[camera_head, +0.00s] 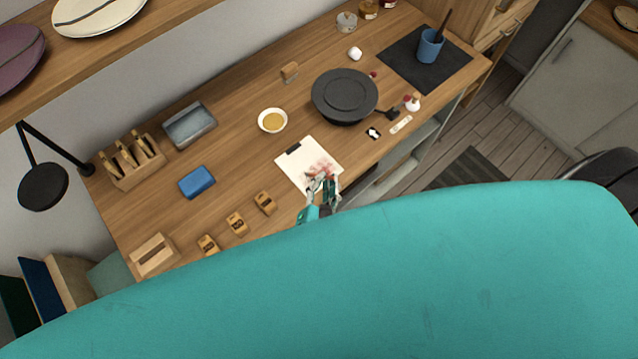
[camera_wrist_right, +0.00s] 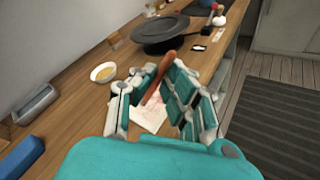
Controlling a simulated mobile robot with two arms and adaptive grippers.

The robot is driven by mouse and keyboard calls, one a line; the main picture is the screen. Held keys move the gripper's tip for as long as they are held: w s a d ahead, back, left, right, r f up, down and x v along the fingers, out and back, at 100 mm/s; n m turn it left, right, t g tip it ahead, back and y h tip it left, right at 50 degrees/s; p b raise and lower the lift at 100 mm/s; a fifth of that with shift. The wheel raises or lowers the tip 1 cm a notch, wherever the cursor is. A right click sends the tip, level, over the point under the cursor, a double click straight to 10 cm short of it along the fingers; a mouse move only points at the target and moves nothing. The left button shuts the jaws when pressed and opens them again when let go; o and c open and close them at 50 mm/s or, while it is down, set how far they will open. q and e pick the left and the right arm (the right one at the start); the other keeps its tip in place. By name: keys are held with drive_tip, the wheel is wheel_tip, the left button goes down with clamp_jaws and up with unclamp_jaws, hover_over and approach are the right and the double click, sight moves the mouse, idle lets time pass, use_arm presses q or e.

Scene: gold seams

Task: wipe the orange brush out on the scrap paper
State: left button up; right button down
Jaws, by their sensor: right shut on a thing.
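The scrap paper (camera_head: 296,171) is a pale sheet with a dark clip at its upper left corner and reddish smears on its right half. It lies flat on the wooden bench and shows partly behind my fingers in the wrist view (camera_wrist_right: 150,120). My right gripper (camera_head: 322,186) is over the paper's near right edge, shut on the orange brush. The brush's orange-brown handle (camera_wrist_right: 158,78) rises at a tilt from between the fingers in the wrist view. The brush's tip is hidden, so I cannot tell whether it touches the paper. My left gripper is not in view.
A dark round turntable (camera_head: 345,92) and a bowl of golden liquid (camera_head: 272,121) stand behind the paper. A blue sponge (camera_head: 196,182), a grey tray (camera_head: 190,125) and a wooden rack (camera_head: 133,163) are left. Several small wooden blocks (camera_head: 237,223) line the near side.

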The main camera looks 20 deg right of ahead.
drive_tip(key=shift+w+d, duration=2.25)
drive_tip(key=shift+d, duration=0.95)
drive_tip(key=s+a, duration=0.3)
drive_tip(key=a, duration=0.6)
idle(4.1)
